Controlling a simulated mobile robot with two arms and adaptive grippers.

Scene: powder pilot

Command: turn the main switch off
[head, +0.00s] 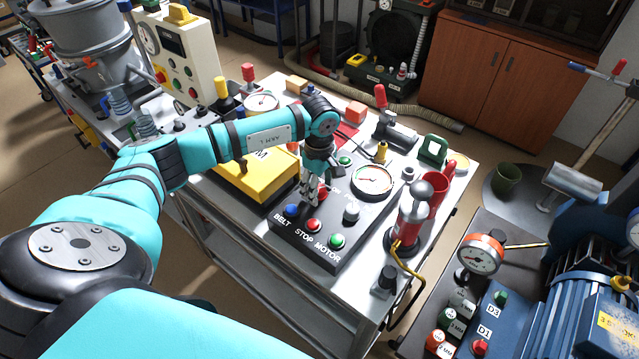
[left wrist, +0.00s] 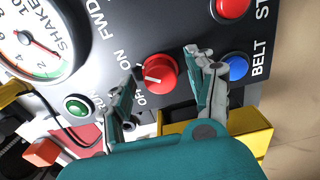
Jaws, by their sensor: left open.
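A red rotary knob (left wrist: 160,74) with a white pointer line sits on the dark control panel (head: 288,250), beside ON and partly hidden OFF lettering. Its pointer line lies roughly crosswise in the left wrist view, toward the lettering side; I cannot tell exactly which label it marks. In the head view the knob (head: 322,192) is mostly hidden behind my gripper. My left gripper (left wrist: 161,61) is open, with one finger on each side of the knob; contact is not clear. In the head view the left gripper (head: 312,198) points down at the panel. My right gripper is not in view.
The panel also has a blue belt button (head: 291,211), red stop button (head: 313,226), green motor button (head: 337,241), pale knob (head: 351,212) and a dial (head: 373,181). A yellow box (head: 262,176) stands left, a red-and-grey device (head: 411,222) right.

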